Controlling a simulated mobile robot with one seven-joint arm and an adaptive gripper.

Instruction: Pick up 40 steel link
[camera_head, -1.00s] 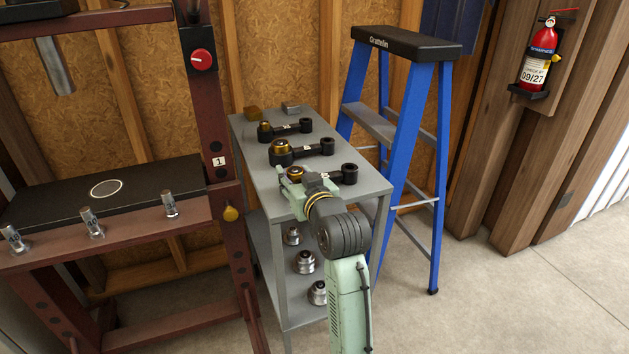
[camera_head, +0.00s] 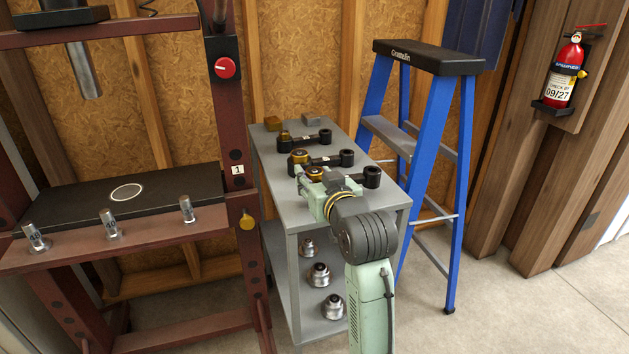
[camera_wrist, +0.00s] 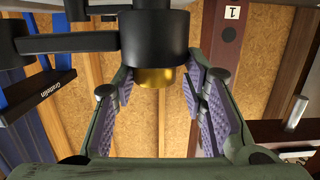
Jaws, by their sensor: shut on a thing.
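The nearest black steel link (camera_head: 371,177) is at the front of the grey cart's top, a brass bushing (camera_head: 314,173) in its left eye. My gripper (camera_head: 322,182) is shut on this link near its bushing end. The link seems to be slightly above the top. In the wrist view the black link (camera_wrist: 155,40) and its brass bushing (camera_wrist: 154,78) show between the purple-padded fingers (camera_wrist: 158,95). My gripper covers part of the link in the head view, and I cannot read its label.
Two similar links (camera_head: 347,158) (camera_head: 324,137) lie farther back on the grey cart (camera_head: 400,199). Several metal parts sit on its lower shelf. A blue ladder (camera_head: 459,200) stands close on the right. A dark red press frame (camera_head: 236,130) is on the left.

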